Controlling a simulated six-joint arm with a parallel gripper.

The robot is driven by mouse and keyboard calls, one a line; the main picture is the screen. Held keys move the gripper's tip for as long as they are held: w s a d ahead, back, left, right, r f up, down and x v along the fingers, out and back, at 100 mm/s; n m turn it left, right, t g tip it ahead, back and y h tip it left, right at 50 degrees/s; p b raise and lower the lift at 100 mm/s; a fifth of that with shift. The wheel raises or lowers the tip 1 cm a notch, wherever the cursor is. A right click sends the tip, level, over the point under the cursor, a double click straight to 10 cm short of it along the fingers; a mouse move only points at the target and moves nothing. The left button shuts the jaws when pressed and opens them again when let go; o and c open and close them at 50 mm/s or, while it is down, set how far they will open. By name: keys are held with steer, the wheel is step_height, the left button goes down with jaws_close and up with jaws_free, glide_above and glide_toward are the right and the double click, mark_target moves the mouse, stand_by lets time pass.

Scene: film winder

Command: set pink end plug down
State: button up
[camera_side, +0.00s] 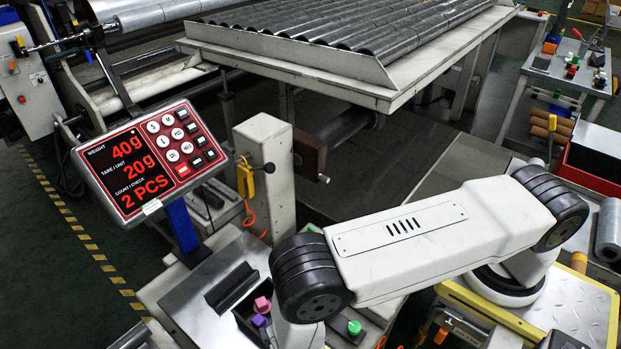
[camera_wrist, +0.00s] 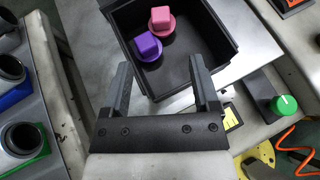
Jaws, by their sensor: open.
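The pink end plug (camera_wrist: 161,19) sits in a black bin (camera_wrist: 228,72), beside a purple end plug (camera_wrist: 147,46). In the side view the pink plug (camera_side: 262,305) and the purple plug (camera_side: 260,321) show at the bottom, near my arm. My gripper (camera_wrist: 166,80) is open in the wrist view, its two dark fingers apart with nothing held between them. The fingertips point toward the bin, on the near side of the plugs. In the side view my gripper is hidden behind my arm or below the frame.
A scale display (camera_side: 141,162) reads 40g and 2 PCS. A black V-shaped cradle (camera_side: 231,287) lies on the metal plate left of the bin. A green knob (camera_wrist: 284,104) and an orange coiled cord (camera_wrist: 297,140) are on the right. Dark tubes (camera_wrist: 19,139) stand at the left.

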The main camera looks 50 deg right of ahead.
steer(key=s+d+r+m+g+y, duration=0.1)
steer(key=d+r+m+g, duration=0.2)
steer(key=d+r+m, duration=0.3)
steer(key=s+d+r+m+g+y, duration=0.1)
steer(key=d+r+m, duration=0.6)
steer(key=r+m, duration=0.7)
steer(key=s+d+r+m+g+y, duration=0.2)
steer(key=d+r+m, duration=0.5)
steer(key=r+m, duration=0.4)
steer(key=g+y, duration=0.1)
steer(key=g, duration=0.1)
steer(key=shift+d+r+g, duration=0.15)
steer(key=shift+r+g, duration=0.05)
steer(key=shift+g, duration=0.1)
